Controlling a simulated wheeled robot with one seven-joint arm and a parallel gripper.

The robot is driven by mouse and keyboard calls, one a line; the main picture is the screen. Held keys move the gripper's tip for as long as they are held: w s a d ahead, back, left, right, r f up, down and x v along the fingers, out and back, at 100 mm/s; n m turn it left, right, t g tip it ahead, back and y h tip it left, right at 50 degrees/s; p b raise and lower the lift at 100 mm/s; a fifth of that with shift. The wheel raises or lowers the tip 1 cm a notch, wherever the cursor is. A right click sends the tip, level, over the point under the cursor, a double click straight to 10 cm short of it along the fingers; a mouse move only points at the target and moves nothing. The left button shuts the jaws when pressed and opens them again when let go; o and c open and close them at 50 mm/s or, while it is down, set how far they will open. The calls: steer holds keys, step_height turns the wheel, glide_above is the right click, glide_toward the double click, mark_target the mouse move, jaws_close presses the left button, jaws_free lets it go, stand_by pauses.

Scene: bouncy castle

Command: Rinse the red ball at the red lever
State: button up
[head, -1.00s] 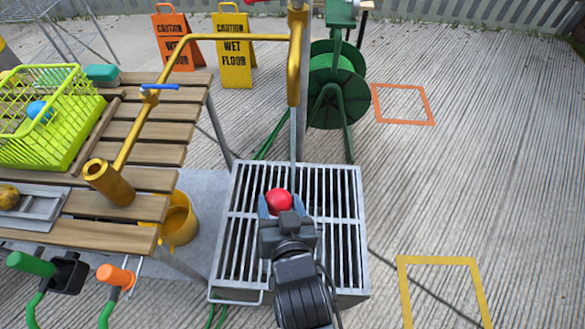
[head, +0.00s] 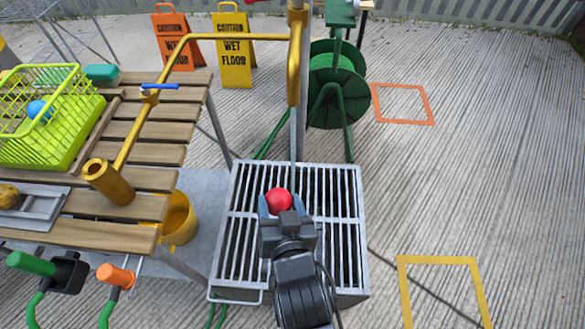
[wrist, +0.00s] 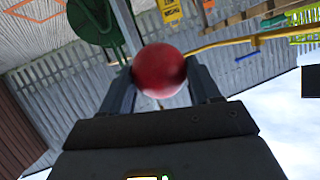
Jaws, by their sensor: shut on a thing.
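The red ball (head: 279,201) is held between the fingertips of my gripper (head: 278,206), above the metal grate of a drain basin (head: 345,215). The wrist view also shows the ball (wrist: 160,71) between both fingers. A brass spout (head: 293,88) hangs down above the basin. A bit of red (head: 257,1), perhaps the red lever, shows at the top edge, mostly cut off.
A slatted wooden table (head: 140,135) stands left, with a lime basket (head: 70,150) and a brass pipe with a blue lever (head: 160,86). A yellow bucket (head: 178,222) sits beside the basin. A green hose reel (head: 335,90) stands behind.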

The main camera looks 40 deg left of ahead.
mark_target(272, 203)
steer(key=shift+s+d+r+p, duration=0.2)
steer(key=shift+s+r+p, duration=0.45)
steer(key=shift+s+d+r+p, duration=0.15)
steer(key=shift+s+r+p, duration=0.45)
steer(key=shift+s+p, duration=0.05)
steer(key=shift+s+d+r+p, duration=0.15)
steer(key=shift+s+r+p, duration=0.25)
steer(key=shift+s, duration=0.2)
steer(key=shift+s+d+r+p, duration=0.1)
steer(key=shift+s+r+p, duration=0.3)
steer(key=shift+s, duration=0.15)
